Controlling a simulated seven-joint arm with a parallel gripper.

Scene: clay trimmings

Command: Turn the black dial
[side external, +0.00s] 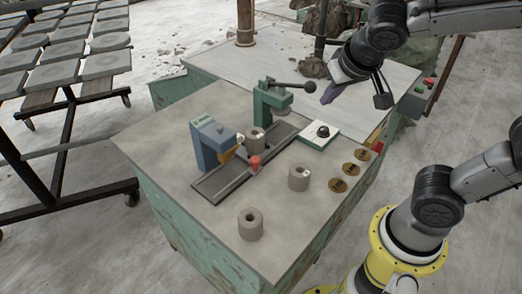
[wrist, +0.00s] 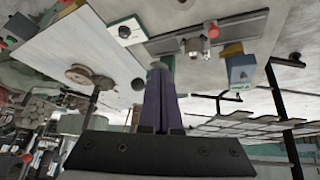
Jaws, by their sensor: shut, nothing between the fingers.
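The black dial (side external: 322,131) sits on top of a flat white box with a green edge (side external: 312,140), near the back right of the bench. The dial also shows in the wrist view (wrist: 125,31), at the upper left. My gripper (side external: 327,97) is shut and empty, its purple fingers together. It hangs in the air above the bench, above the dial in the side picture and apart from it. In the wrist view the closed fingers (wrist: 160,70) point toward the bench, with the dial to their upper left.
A green press with a black lever (side external: 270,100) and a blue device (side external: 212,142) stand along a dark rail (side external: 215,185). Grey clay cylinders (side external: 250,224) and round brown discs (side external: 338,185) lie nearer the front. A red knob (side external: 254,162) stands by the rail.

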